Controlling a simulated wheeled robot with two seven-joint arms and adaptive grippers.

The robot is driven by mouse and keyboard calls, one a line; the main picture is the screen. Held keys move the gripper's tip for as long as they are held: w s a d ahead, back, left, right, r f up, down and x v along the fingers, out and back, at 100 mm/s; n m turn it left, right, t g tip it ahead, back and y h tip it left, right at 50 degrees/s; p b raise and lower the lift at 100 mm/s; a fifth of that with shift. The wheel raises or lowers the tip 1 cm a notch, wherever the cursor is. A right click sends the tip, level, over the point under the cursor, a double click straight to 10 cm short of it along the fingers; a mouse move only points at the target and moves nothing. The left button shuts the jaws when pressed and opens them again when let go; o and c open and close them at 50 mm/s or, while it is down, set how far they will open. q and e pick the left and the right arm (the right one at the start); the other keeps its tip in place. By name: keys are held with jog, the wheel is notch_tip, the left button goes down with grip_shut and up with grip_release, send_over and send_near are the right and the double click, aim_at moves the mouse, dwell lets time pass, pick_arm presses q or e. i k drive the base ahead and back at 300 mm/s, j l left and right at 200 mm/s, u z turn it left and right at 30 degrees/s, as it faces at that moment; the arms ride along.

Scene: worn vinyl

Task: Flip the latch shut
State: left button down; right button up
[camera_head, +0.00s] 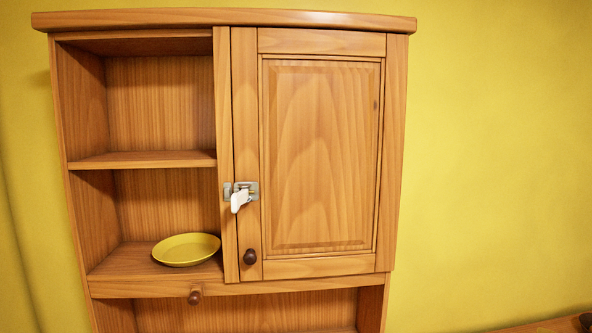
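A small latch (246,191) with a grey metal plate is on the left edge of the cabinet door (318,155), at the seam with the upright post. Its white lever (239,202) hangs down and to the left from the plate. A grey catch piece (227,191) sits on the post beside it. The door looks closed against the frame. Whether the lever engages the catch is too small to tell. Neither of my grippers is in view.
A wooden cabinet (224,19) stands against a yellow wall (500,150). A yellow plate (186,250) lies on the lower open shelf at left. A dark round knob (249,257) sticks out below the latch, another knob (195,297) lower left. The space before the door is clear.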

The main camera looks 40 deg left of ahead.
aim_at(239, 198)
jog(key=u, duration=1.05)
